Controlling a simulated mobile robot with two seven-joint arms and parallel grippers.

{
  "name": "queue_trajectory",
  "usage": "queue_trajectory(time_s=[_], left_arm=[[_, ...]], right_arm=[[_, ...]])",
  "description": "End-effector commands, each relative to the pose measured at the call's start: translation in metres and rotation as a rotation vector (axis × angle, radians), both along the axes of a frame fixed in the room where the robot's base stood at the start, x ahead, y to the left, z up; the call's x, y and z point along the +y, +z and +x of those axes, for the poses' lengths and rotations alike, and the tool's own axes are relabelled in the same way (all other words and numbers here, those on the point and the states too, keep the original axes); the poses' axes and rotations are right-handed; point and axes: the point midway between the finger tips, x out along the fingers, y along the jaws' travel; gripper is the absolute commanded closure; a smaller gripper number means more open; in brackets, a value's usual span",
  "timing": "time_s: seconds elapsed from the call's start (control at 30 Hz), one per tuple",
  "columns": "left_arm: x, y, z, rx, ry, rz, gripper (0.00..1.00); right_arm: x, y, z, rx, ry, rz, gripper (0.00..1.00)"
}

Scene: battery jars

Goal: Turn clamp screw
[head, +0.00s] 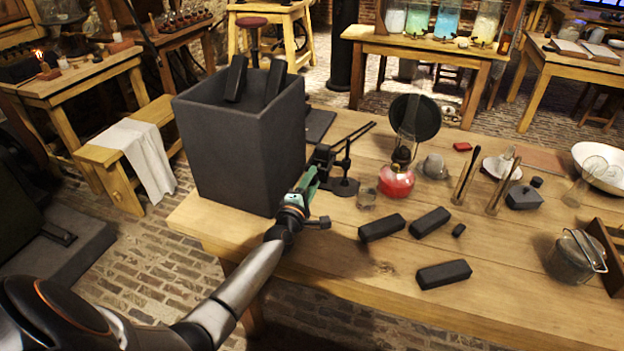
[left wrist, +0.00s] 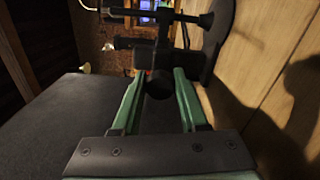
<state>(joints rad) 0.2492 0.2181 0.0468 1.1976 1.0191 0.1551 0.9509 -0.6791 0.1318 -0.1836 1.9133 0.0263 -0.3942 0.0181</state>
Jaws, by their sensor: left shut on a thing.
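A black metal clamp (head: 343,186) stands on the wooden table, just right of the large dark grey box. Its upright and bars also show in the left wrist view (left wrist: 140,43). The clamp screw has a round black end (left wrist: 159,84), seen between my green fingers. My left gripper (head: 311,174) reaches in from the front and is shut on the clamp screw; it also shows in the left wrist view (left wrist: 158,76). In the head view, the fingers hide the held part. My right gripper is not in view.
The tall dark grey box (head: 240,150) stands close left of my gripper, with black blocks sticking out. A red oil lamp (head: 397,180) and a small glass (head: 366,198) stand right of the clamp. Black blocks (head: 443,274) lie on the table's front part.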

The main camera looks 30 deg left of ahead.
Motion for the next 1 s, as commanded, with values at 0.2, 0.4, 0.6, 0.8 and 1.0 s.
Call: queue_trajectory(time_s=[0.2,0.4,0.6,0.8,1.0], left_arm=[[0.0,-0.001,0.0,0.051,0.0,0.201,1.0],[0.0,-0.001,0.0,0.095,0.0,0.385,1.0],[0.0,-0.002,0.0,0.137,-0.001,0.556,1.0],[0.001,-0.003,-0.001,0.169,-0.001,0.696,1.0],[0.001,-0.003,-0.001,0.191,-0.001,0.789,1.0]], right_arm=[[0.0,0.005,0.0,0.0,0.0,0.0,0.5],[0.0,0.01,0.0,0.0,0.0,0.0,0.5],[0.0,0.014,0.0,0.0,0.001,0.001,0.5],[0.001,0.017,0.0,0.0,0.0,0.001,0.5],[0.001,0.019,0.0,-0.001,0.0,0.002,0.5]])
